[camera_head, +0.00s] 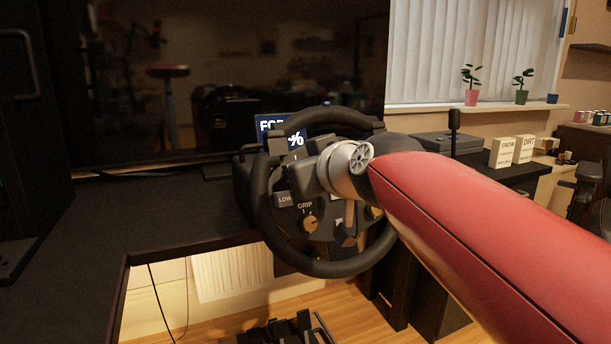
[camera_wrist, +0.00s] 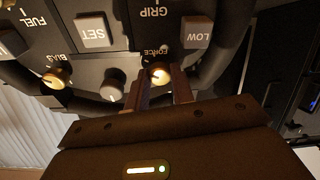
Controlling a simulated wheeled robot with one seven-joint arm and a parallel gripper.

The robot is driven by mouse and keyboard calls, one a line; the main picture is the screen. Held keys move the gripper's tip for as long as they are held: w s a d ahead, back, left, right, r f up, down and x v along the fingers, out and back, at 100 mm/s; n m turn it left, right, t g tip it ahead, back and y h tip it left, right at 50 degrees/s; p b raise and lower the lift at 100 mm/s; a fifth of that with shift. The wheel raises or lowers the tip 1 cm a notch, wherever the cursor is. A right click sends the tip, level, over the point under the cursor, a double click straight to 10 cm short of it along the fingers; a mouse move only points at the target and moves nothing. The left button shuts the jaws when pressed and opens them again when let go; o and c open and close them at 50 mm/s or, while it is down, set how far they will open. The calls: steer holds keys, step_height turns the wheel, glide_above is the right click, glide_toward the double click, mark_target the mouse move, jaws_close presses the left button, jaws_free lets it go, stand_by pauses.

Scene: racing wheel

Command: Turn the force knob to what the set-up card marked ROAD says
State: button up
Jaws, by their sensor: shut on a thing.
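The force knob (camera_wrist: 158,76), gold-faced with a dark rim, sits under its FORCE label in the wrist view. My gripper (camera_wrist: 160,88) is shut on it, one finger on each side. The knob's pointer setting is too small to read surely. In the head view my arm hides most of the gripper and knob. A blue display (camera_head: 270,126) behind the wheel shows part of "FOR" and a percent sign; the steering wheel (camera_head: 262,190) covers the number. White cards marked SNOW (camera_head: 502,153) and DIRT (camera_head: 525,148) stand at right. No ROAD marking is readable.
Close by are the BIAS knob (camera_wrist: 57,76), a grey knob (camera_wrist: 115,84), the SET button (camera_wrist: 92,31), the LOW button (camera_wrist: 196,32) and the GRIP knob (camera_head: 310,224). A shifter (camera_head: 454,130) stands behind my arm. The dark desktop at left (camera_head: 150,205) is clear.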

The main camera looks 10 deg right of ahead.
steer(key=m, duration=0.5)
steer(key=shift+h, duration=0.4)
steer(key=shift+m+h+p, duration=0.3)
steer(key=shift+m+p, duration=0.05)
steer(key=shift+m, duration=2.35)
steer(key=o, duration=1)
steer(key=shift+s+r, duration=0.15)
steer(key=shift+r, duration=0.05)
